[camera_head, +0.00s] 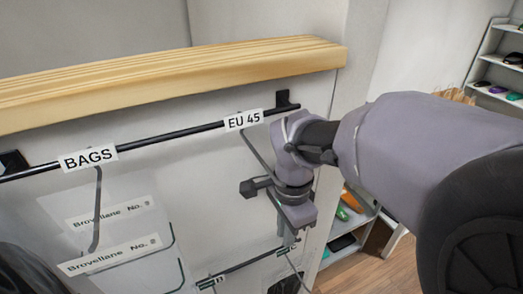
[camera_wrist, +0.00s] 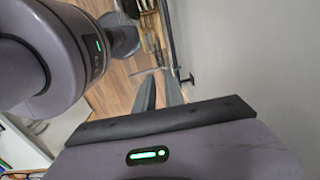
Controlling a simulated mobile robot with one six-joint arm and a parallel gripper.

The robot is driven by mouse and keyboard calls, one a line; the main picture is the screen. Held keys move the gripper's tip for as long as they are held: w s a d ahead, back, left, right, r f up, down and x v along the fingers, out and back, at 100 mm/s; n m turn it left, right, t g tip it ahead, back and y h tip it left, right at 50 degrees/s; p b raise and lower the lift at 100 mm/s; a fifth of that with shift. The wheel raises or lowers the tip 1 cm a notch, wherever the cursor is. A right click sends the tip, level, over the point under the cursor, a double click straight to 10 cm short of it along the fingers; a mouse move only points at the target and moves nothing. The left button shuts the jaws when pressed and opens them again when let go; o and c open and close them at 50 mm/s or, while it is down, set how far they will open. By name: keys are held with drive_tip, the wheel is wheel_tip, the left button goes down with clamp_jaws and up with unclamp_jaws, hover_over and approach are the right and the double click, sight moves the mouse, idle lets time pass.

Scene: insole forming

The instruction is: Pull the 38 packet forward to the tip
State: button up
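I cannot make out a packet marked 38 in either view. My gripper (camera_head: 287,240) points down in front of the right part of the panel, below the EU 45 label (camera_head: 243,120), near the lower rail (camera_head: 250,262). In the wrist view my gripper (camera_wrist: 160,88) shows two dark fingers with a narrow gap between them and no packet visible there. A thin hook rod (camera_wrist: 150,72) is close beyond the fingertips. My arm hides part of the panel's right side.
Clear packets (camera_head: 118,252) marked Brovellane hang under the BAGS label (camera_head: 88,157) at left. The upper rail (camera_head: 170,137) runs below a wooden top (camera_head: 170,78). Shelves with coloured items (camera_head: 350,215) stand at right, and bare wooden floor (camera_head: 375,270) shows beside them.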

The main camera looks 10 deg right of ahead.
sight(281, 270)
drive_tip(key=f+b, duration=0.1)
drive_tip(key=f, duration=0.4)
drive_tip(key=f+b, duration=0.2)
drive_tip(key=f, duration=0.4)
drive_tip(key=f+b, duration=0.1)
drive_tip(key=f, duration=0.5)
drive_tip(key=shift+w+f, duration=0.2)
drive_tip(key=shift+w, duration=0.05)
clamp_jaws()
drive_tip(key=shift+s+d, duration=0.1)
drive_tip(key=shift+s, duration=0.05)
idle(0.8)
